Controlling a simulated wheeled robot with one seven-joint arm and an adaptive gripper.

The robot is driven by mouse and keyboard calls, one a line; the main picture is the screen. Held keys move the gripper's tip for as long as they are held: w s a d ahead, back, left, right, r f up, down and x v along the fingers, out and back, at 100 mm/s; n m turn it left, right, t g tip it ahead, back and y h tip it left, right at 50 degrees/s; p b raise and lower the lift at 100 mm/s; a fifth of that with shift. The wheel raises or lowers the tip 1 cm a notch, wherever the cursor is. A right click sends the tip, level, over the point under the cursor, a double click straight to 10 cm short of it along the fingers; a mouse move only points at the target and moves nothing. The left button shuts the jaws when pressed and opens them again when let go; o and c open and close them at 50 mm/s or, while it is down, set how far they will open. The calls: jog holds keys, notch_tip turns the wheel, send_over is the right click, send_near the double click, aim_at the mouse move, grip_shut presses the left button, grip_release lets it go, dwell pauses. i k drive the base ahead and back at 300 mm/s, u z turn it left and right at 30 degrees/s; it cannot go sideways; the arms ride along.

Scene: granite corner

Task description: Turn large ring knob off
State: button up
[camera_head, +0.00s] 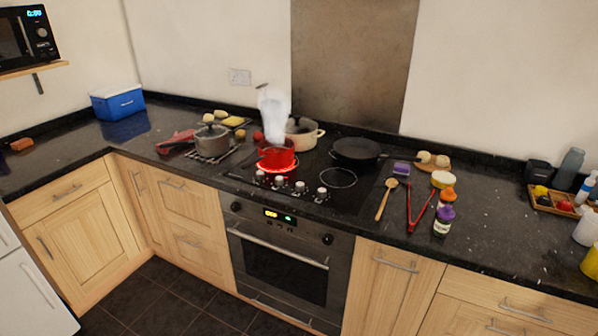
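The black hob (370,185) is set in the granite worktop. Its control knobs (299,187) are several silver knobs in a row along its front edge. I cannot tell from their marks which one is the large ring knob. The front-right ring (338,177) is a bare pale circle. A cream pot (301,133) stands behind the red pot, and a black frying pan (357,151) sits at the back right. My gripper is not in view.
A grey lidded pot (212,139) stands to the left. The oven (282,262) is below. The floor before it looks clear.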

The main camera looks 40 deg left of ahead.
aim_at(279, 181)
jog(key=u, duration=0.25)
jog(key=i, duration=0.6)
jog(key=u, duration=0.5)
